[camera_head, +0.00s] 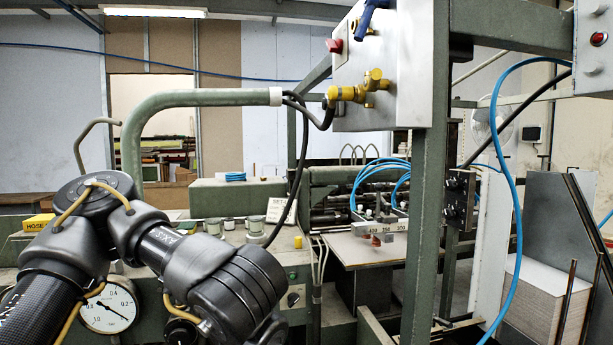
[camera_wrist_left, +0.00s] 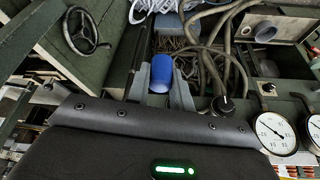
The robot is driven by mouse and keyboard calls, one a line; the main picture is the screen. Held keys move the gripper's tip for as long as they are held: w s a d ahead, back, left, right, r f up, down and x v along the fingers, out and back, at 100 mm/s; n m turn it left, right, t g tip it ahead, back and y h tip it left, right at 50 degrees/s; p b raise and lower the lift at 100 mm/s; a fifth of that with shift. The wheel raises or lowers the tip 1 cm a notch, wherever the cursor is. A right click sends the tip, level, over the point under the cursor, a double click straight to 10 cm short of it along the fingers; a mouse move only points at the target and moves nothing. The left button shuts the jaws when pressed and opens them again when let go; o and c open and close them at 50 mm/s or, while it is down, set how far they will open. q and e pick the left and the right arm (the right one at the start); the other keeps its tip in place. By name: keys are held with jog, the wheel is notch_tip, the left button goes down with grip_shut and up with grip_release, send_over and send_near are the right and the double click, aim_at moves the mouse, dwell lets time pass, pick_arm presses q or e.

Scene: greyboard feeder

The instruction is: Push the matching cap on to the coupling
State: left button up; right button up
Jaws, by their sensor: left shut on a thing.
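My left gripper (camera_wrist_left: 160,92) is shut on a blue cylindrical cap (camera_wrist_left: 160,72), which sits between its two grey fingers in the left wrist view. In the head view my left arm reaches in from the left, but its fingers and the blue cap are hidden behind the arm. A yellow brass fitting (camera_head: 358,91), which may be the coupling, is on the grey panel, with a red piece and a blue lever above it. I cannot tell which part matches the cap. My right gripper is in neither view.
Several small jars (camera_head: 255,224) stand on the green bench beside a small sign. A thick green pipe (camera_head: 200,98) arches above my arm. A green post (camera_head: 425,180) and blue hoses stand at right. Gauges (camera_wrist_left: 274,132) and loose hoses show in the wrist view.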

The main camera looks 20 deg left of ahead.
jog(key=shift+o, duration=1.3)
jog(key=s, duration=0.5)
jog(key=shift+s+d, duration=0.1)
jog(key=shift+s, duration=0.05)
pick_arm(q)
jog(key=w+d+r+n+t+h+p, duration=0.15)
jog(key=w+r, duration=0.25)
jog(key=r, duration=0.7)
jog(key=w+d+r+n+t+h+p, duration=0.1)
jog(key=w+r+n+t, duration=0.15)
jog(key=r, duration=0.85)
jog(key=w+d+r+n+t+h+p, duration=0.15)
jog(key=w+r, duration=0.25)
jog(key=r, duration=0.7)
jog(key=a+r+t+h, duration=0.3)
jog(key=r+t+h, duration=0.2)
jog(key=r, duration=2.2)
jog(key=h, duration=0.3)
jog(key=shift+w+r+t, duration=0.25)
jog(key=shift+r+t, duration=0.1)
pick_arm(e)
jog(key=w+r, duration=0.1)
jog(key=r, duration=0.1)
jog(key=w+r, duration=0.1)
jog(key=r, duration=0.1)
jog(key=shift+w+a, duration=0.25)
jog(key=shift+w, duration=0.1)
